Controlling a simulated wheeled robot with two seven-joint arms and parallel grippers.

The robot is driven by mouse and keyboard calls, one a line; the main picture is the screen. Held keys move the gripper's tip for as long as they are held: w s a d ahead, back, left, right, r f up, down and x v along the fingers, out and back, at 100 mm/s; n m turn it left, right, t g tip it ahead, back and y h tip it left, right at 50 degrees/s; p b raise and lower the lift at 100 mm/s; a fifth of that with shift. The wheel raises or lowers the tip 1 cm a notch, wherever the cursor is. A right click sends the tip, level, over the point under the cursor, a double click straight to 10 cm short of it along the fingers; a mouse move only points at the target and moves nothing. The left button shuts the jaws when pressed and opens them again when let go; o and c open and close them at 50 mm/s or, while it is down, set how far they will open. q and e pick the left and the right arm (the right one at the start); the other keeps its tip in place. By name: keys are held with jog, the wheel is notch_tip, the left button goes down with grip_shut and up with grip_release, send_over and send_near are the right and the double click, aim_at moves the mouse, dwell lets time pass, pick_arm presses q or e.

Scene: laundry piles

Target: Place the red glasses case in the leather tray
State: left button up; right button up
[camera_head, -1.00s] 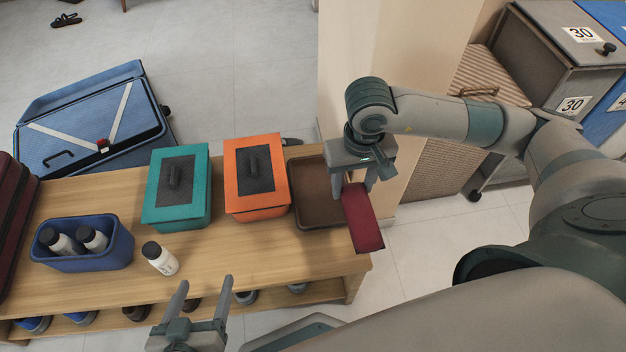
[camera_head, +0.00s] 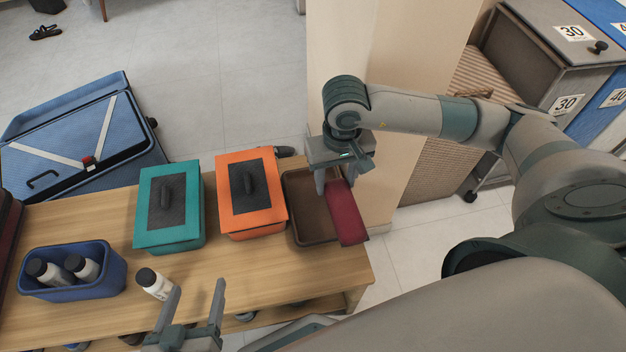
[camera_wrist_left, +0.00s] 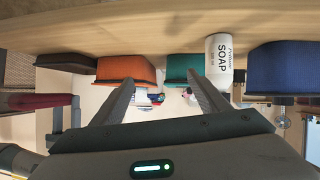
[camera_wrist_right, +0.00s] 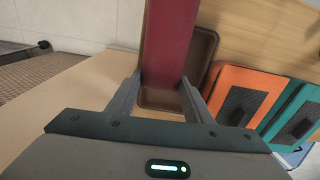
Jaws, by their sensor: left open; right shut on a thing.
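The red glasses case (camera_head: 345,214) is a dark red oblong held in my right gripper (camera_head: 333,180). It is above the right part of the brown leather tray (camera_head: 300,208) and reaches past its right edge. In the right wrist view the case (camera_wrist_right: 168,40) sits between the fingers (camera_wrist_right: 160,92), with the tray (camera_wrist_right: 203,50) behind it. The left wrist view shows the case (camera_wrist_left: 40,101) at the left edge. My left gripper (camera_head: 190,298) is open and empty near the table's front, close to a white bottle (camera_head: 154,283).
An orange lidded box (camera_head: 250,195) stands left of the tray, then a teal lidded box (camera_head: 168,207). A blue bin (camera_head: 75,272) with white bottles is at the left. A wall column (camera_head: 385,60) rises behind the tray. Bare wooden table (camera_head: 250,265) lies in front of the boxes.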

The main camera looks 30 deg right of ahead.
jog(key=w+f, duration=0.2)
jog(key=w, duration=0.1)
jog(key=w+f, duration=0.2)
jog(key=w, duration=0.1)
jog(key=w+a+f, duration=0.1)
jog(key=w, duration=0.2)
jog(key=shift+w+a+f+b, duration=0.1)
jog(key=shift+w+f+b, duration=0.15)
jog(key=shift+f+b, duration=0.15)
pick_arm(q)
jog(key=shift+w+d+r+t+h, duration=0.2)
jog(key=shift+w+d+r+t, duration=0.1)
jog(key=shift+r+t, duration=0.25)
jog(key=shift+w+d+r+t+h, duration=0.2)
jog(key=shift+w+r+t, duration=0.15)
jog(key=shift+r, duration=0.25)
jog(key=shift+s, duration=0.1)
pick_arm(e)
jog(key=shift+f, duration=0.1)
notch_tip(320, 180, down, 3)
jog(key=shift+r, duration=0.15)
pick_arm(q)
jog(key=shift+w+d+r+t, duration=0.1)
jog(key=shift+w+r+t, duration=0.1)
jog(key=shift+r, duration=0.15)
jog(key=shift+w+r+t, duration=0.1)
jog(key=shift+r+t, duration=0.1)
jog(key=shift+r, duration=0.15)
pick_arm(e)
jog(key=shift+f, duration=0.55)
